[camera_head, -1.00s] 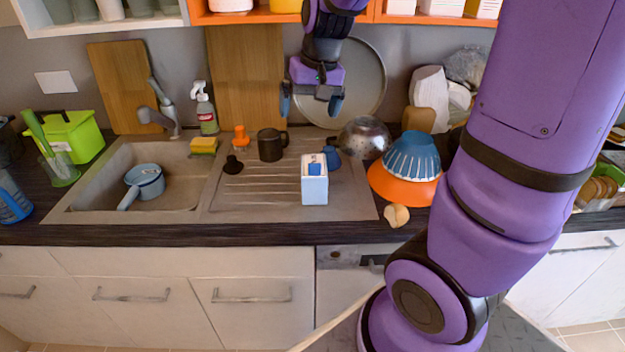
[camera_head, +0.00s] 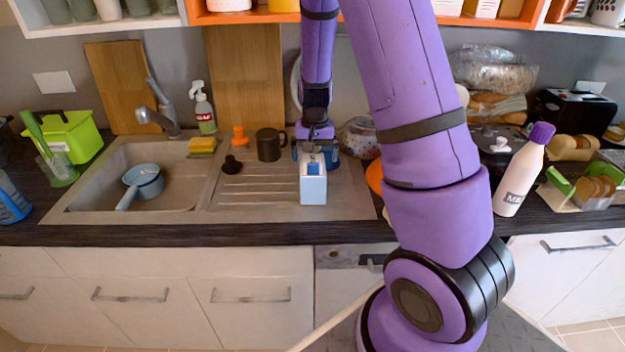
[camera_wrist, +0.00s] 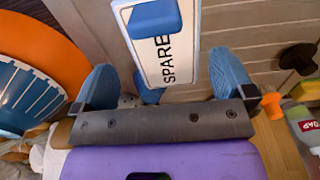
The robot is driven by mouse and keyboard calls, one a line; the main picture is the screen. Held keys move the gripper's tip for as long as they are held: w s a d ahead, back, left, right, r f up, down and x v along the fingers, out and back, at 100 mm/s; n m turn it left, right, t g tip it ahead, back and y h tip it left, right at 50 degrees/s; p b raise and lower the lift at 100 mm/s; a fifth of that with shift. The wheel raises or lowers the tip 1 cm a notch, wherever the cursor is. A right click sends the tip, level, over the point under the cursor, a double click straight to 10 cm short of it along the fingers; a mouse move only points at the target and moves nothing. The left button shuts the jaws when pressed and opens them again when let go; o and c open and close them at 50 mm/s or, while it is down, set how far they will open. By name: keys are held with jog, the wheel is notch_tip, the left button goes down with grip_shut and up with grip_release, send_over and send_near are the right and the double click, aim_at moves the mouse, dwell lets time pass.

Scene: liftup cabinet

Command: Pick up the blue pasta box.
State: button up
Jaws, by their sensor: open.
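In the wrist view the box (camera_wrist: 176,62) shows a white face lettered "SPARE" and a blue patch. My gripper (camera_head: 314,148) is low at the box's far side, pointing down. In the wrist view my gripper (camera_wrist: 163,70) is open, with one blue fingertip on each side of the box and visible gaps. Nothing is held. Whether a finger touches the box cannot be told.
A black mug (camera_head: 269,145) and an orange stopper (camera_head: 240,136) stand left of the box. The drainboard's front left is clear.

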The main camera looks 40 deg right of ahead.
jog(key=shift+w+a+f, duration=0.1)
jog(key=shift+f, duration=1.65)
jog(key=shift+a+f, duration=0.1)
jog(key=shift+f, duration=1.6)
jog(key=c, duration=1.2)
jog(key=shift+r, duration=0.15)
jog(key=shift+r, duration=1.55)
jog(key=shift+s+r, duration=0.15)
jog(key=shift+s, duration=0.15)
jog(key=s+r, duration=0.1)
jog(key=s, duration=1.4)
jog(key=shift+s+d+r, duration=0.2)
jog(key=shift+d, duration=0.2)
